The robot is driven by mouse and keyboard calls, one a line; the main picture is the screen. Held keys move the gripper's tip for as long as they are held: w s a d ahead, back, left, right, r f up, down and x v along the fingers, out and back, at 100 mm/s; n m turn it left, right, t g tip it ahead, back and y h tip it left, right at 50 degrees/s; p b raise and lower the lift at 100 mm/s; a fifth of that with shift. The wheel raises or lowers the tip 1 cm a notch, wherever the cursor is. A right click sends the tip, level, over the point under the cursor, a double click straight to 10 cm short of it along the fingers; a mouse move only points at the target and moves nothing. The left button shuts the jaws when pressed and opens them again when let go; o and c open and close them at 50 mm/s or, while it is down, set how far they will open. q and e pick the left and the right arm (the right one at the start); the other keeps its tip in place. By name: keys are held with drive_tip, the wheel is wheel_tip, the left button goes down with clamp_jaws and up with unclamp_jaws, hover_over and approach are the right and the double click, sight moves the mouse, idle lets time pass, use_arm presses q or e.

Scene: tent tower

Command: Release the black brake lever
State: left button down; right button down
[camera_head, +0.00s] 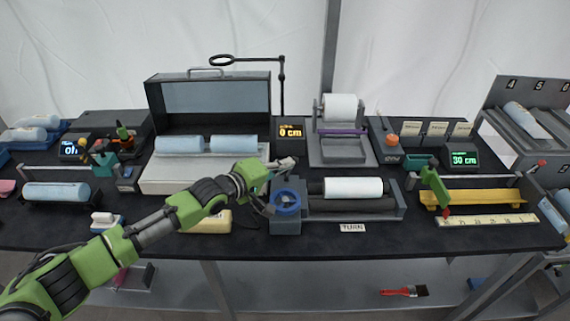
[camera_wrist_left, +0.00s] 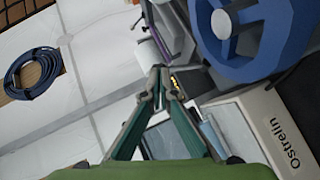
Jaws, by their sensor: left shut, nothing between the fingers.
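A grey unit with a blue handwheel (camera_head: 287,202) stands at the front middle of the table, at the left end of a roller that carries a white roll (camera_head: 353,188). A thin dark piece (camera_head: 262,207) at the wheel's left side may be the black brake lever; its position is hard to read. My left gripper (camera_head: 286,164) is shut and empty, just above and behind the wheel, apart from the dark piece. In the left wrist view, its fingertips (camera_wrist_left: 158,75) meet, and the blue wheel (camera_wrist_left: 243,38) is large at upper right. My right gripper is not in view.
An open grey machine with two light blue rolls (camera_head: 233,144) stands behind left. A display (camera_head: 290,132) reads 0 cm. A white roll on a stand (camera_head: 340,108) is at the back. A yellow tray (camera_head: 484,198) and ruler (camera_head: 487,221) lie to the right.

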use_arm(q)
drive_tip(key=shift+d+r+p, duration=0.15)
drive_tip(key=shift+p, duration=0.2)
drive_tip(key=shift+d+r+m+p, duration=0.1)
drive_tip(key=shift+d+m+p, duration=0.2)
drive_tip(key=shift+p, duration=0.65)
drive_tip(key=shift+d+f+y, duration=0.25)
drive_tip(key=shift+y, duration=0.15)
drive_tip(key=shift+d, duration=0.15)
drive_tip(key=shift+a+f, duration=0.1)
drive_tip(key=shift+a, duration=0.15)
